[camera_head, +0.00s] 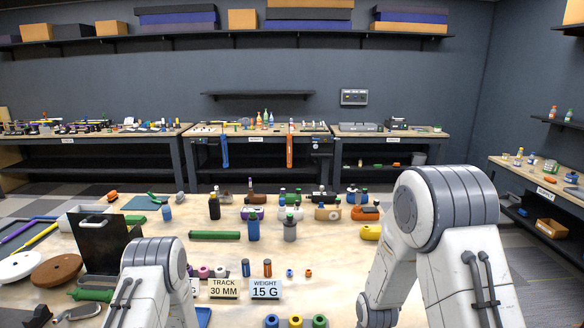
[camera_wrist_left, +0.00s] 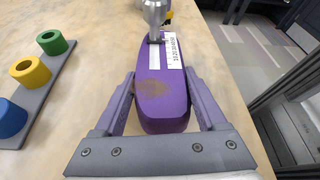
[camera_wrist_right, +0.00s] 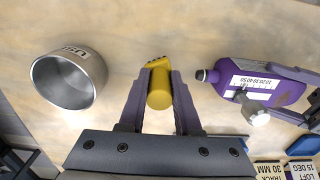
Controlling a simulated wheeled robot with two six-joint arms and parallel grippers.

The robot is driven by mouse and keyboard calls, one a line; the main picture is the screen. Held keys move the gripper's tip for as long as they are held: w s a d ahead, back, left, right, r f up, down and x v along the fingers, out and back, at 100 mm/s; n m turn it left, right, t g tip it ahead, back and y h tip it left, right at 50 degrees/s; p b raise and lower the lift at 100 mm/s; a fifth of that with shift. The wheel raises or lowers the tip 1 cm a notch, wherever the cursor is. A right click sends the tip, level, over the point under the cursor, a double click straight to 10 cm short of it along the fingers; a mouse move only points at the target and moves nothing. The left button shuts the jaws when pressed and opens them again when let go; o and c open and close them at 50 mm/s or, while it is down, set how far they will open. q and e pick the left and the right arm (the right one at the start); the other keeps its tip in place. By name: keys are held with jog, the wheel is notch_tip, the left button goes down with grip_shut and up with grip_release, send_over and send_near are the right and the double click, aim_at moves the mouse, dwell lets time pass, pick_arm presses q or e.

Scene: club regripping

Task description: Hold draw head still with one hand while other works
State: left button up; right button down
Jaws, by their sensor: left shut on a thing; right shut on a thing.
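The purple draw head (camera_wrist_left: 163,95) lies between the fingers of my left gripper (camera_wrist_left: 162,100), which is shut on its sides. A white scale strip runs along the head, and a silver metal piece (camera_wrist_left: 155,12) stands at its far end. The head also shows at the right of the right wrist view (camera_wrist_right: 275,80), with a dark round tip facing my right gripper. My right gripper (camera_wrist_right: 160,88) is shut on a yellow tool (camera_wrist_right: 159,95), apart from the head. Both grippers and the head are out of sight in the head view.
A metal cup (camera_wrist_right: 70,80) stands left of my right gripper. A grey rack (camera_wrist_left: 50,85) with blue, yellow and green rings is left of my left gripper. Label cards (camera_head: 265,289) stand mid-table. Bottles and club heads crowd the table's far part.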

dwell(0.5)
jog(key=w+a+r+n, duration=0.5)
jog(key=a+r+n, duration=0.5)
jog(key=r+n, duration=0.3)
jog(key=s+a+n, duration=0.2)
jog(key=a+n, duration=0.7)
jog(key=n, duration=0.8)
jog(key=shift+a+f, duration=0.25)
jog(key=shift+f, duration=0.1)
jog(key=shift+f, duration=4.1)
jog(key=shift+f, duration=0.4)
jog(key=shift+w, duration=0.15)
